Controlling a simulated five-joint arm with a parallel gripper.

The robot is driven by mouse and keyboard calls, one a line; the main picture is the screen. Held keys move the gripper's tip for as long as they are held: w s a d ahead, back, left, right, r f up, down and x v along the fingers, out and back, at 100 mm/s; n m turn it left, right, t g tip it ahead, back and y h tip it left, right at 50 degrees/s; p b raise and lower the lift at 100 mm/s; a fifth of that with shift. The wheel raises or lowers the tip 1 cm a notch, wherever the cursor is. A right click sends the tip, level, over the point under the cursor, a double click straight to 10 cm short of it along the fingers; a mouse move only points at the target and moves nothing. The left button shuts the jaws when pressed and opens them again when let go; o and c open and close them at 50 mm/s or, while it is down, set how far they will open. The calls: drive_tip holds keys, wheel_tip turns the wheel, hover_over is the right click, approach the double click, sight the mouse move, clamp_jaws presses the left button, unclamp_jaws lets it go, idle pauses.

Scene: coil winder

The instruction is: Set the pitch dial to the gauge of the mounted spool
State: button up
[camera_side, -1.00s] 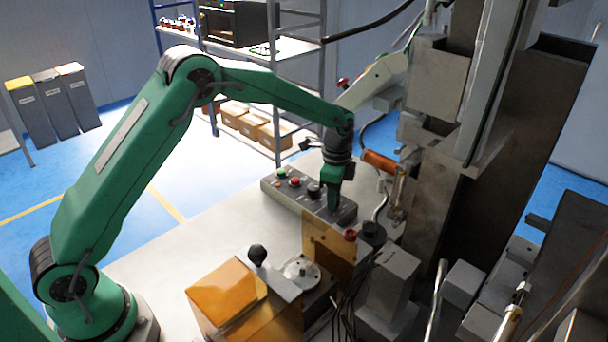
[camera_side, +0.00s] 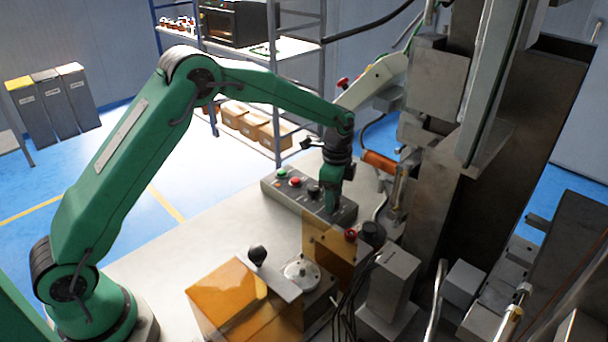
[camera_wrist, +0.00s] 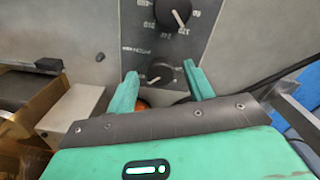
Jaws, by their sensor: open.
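The control panel (camera_side: 285,190) is a grey box on the bench with a green button, a red button and dark knobs. My gripper (camera_side: 334,203) points down over its right end. In the wrist view the lower black dial (camera_wrist: 160,73), beside a label that seems to read PITCH, lies between my two green fingertips. The fingers stand apart on either side of it; contact is not clear. A larger black dial (camera_wrist: 173,13) with a white pointer and numbers sits above it. I cannot make out the mounted spool or its gauge; an orange cylinder (camera_side: 380,161) sits behind the panel.
An amber guard (camera_side: 235,295), a black ball knob (camera_side: 257,254) and a silver disc (camera_side: 301,271) stand in front of the panel. A tall grey machine column (camera_side: 440,150) rises to the right. The bench left of the panel is clear.

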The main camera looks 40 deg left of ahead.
drive_tip(key=shift+r, duration=0.1)
drive_tip(key=shift+r, duration=3.8)
